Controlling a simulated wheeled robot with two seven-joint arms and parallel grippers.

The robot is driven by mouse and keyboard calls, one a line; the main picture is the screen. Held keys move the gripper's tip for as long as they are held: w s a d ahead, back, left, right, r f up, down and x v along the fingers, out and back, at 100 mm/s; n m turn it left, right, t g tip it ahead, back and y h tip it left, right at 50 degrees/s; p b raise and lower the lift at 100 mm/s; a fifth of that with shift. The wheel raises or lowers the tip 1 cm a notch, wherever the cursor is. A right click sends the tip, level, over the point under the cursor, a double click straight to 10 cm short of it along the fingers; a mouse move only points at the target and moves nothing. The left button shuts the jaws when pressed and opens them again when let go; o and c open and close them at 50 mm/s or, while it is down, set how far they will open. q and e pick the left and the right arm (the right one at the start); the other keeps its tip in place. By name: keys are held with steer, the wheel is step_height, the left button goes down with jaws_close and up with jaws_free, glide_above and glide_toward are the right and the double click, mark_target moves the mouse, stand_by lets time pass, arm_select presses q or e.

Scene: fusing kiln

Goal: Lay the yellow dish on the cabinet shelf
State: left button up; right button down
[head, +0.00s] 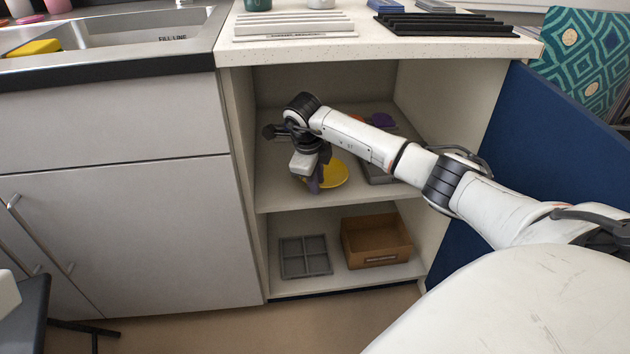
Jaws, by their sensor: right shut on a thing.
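The yellow dish (334,174) is inside the open cabinet, at the front part of the upper shelf (275,195). My right gripper (317,184) reaches in from the right and is shut on the dish's left side. Its fingers point down and cover part of the dish. The dish looks about level and very close to the shelf surface; I cannot tell whether it touches. My left gripper is not in view.
Behind my right arm, a grey tray (376,174) and a purple item (382,120) stand on the upper shelf. The lower shelf holds a grey divided tray (305,257) and a brown box (376,242). A blue panel (480,190) stands to the right.

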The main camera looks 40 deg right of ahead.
steer(key=c, duration=1.6)
jaws_free()
steer(key=shift+s+f, duration=0.1)
steer(key=shift+f, duration=0.1)
steer(key=shift+o, duration=0.2)
steer(key=shift+a, duration=0.1)
steer(key=w+p+v, duration=0.1)
steer(key=p+v, duration=0.1)
steer(key=v, duration=0.5)
steer(key=shift+s+r+p, duration=0.35)
steer(key=shift+s+r, duration=0.1)
